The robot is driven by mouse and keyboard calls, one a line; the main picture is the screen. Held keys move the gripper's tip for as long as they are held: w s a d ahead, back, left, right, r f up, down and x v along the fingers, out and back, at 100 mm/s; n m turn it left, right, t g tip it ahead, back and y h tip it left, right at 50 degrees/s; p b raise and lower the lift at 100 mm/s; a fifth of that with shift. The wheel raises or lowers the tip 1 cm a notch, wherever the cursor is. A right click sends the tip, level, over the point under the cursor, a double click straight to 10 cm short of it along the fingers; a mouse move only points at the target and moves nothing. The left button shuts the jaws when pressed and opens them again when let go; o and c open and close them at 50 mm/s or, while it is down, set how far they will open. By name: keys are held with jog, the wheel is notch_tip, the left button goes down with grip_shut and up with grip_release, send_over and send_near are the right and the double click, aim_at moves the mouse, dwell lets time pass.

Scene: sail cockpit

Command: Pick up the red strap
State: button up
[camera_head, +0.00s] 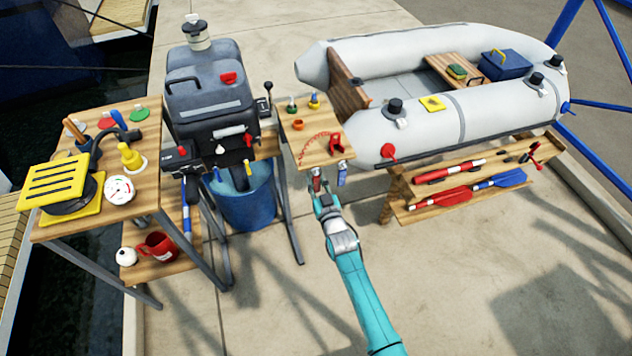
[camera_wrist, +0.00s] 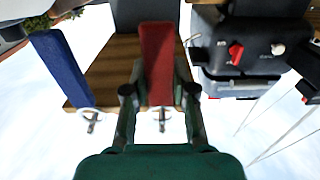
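The red strap (camera_wrist: 157,50) hangs by a metal ring and hook at the front edge of the small wooden table (camera_head: 311,153); it also shows in the head view (camera_head: 316,183). My gripper (camera_wrist: 160,78) is at the strap from the front, below the table edge in the head view (camera_head: 319,191). Its two fingers are drawn in, one against each side of the strap, with no clear gap. The strap's ring still appears to be at its hook. A blue strap (camera_wrist: 62,68) hangs beside it, apart from my fingers; in the head view (camera_head: 342,176) it is to the right.
The grey outboard motor (camera_head: 210,85) stands left of the small table, above a blue bucket (camera_head: 243,200). The inflatable boat (camera_head: 430,95) lies on the right, with a wooden paddle rack (camera_head: 460,190) below. A tool table (camera_head: 95,215) is far left. The foreground floor is clear.

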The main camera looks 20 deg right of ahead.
jog(key=shift+r, duration=0.1)
grip_shut()
jog(key=shift+r, duration=0.25)
jog(key=shift+s+f, duration=0.1)
jog(key=shift+s, duration=0.25)
jog(key=s, duration=1.7)
jog(key=shift+s, duration=0.15)
